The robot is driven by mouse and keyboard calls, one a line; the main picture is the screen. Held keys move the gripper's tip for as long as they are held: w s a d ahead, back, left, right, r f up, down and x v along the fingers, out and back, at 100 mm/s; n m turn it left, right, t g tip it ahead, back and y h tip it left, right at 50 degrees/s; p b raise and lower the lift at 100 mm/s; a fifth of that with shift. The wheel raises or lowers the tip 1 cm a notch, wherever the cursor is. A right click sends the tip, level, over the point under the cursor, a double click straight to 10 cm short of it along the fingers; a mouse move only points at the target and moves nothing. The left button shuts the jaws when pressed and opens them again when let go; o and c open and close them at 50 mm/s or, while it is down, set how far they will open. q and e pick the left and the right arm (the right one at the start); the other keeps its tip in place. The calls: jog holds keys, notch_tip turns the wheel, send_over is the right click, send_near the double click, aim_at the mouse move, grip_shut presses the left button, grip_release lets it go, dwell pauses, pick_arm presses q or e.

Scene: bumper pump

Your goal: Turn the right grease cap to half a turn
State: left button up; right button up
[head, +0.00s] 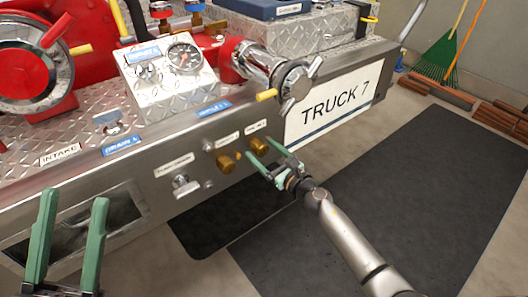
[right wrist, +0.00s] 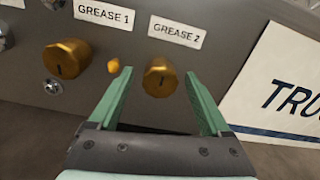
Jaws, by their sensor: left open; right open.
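The right grease cap (head: 258,145) is a brass knob under the GREASE 2 label on the truck's metal front panel. My right gripper (head: 259,149) is open, with one green finger on each side of the cap in the picture. I cannot tell whether the fingertips reach around it or touch it. The left grease cap (right wrist: 67,59) sits under GREASE 1, left of the right gripper. My left gripper (head: 74,196) is open and empty at the lower left.
A small orange-yellow knob (right wrist: 113,65) lies between the caps in the right wrist view. A chrome outlet (head: 290,80) with a yellow-tipped lever juts out above the caps. A gauge box (head: 170,75) stands on the deck. Dark mats (head: 380,200) cover the floor.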

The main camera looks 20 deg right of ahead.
jog(key=shift+c, duration=0.3)
grip_shut()
jog(key=shift+m, duration=0.3)
